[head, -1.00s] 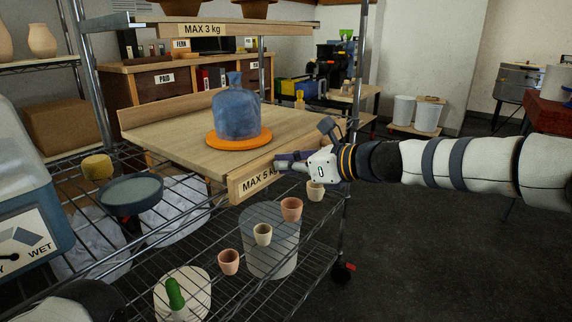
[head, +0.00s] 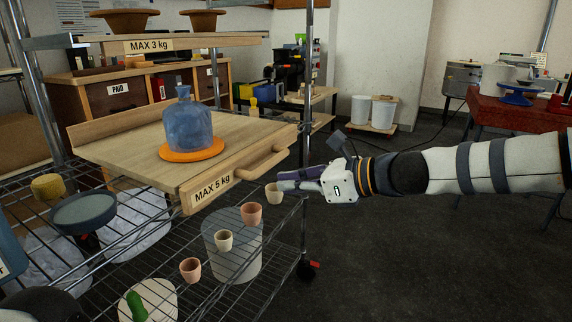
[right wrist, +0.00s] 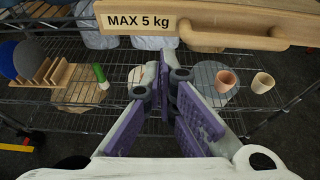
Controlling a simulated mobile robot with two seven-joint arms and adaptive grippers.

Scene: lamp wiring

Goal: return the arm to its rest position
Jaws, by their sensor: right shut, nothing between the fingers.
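My right arm (head: 470,172) reaches in from the right in the head view. Its gripper (head: 281,181) is shut and empty, in front of the wire rack and just to the right of the pull-out board's wooden handle (head: 262,163). I see a gap between the gripper and the handle. In the right wrist view the purple-padded fingers (right wrist: 172,78) are together, with the handle (right wrist: 235,28) beyond them. My left gripper is not in view.
The wooden board (head: 120,157), marked MAX 5 kg, bears a blue bottle-shaped vessel (head: 188,127) on an orange disc (head: 190,155). Several small pots, one of them pink (head: 251,215), stand on the lower rack. A red table (head: 510,115) is at the back right. Open floor (head: 400,260) lies below my arm.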

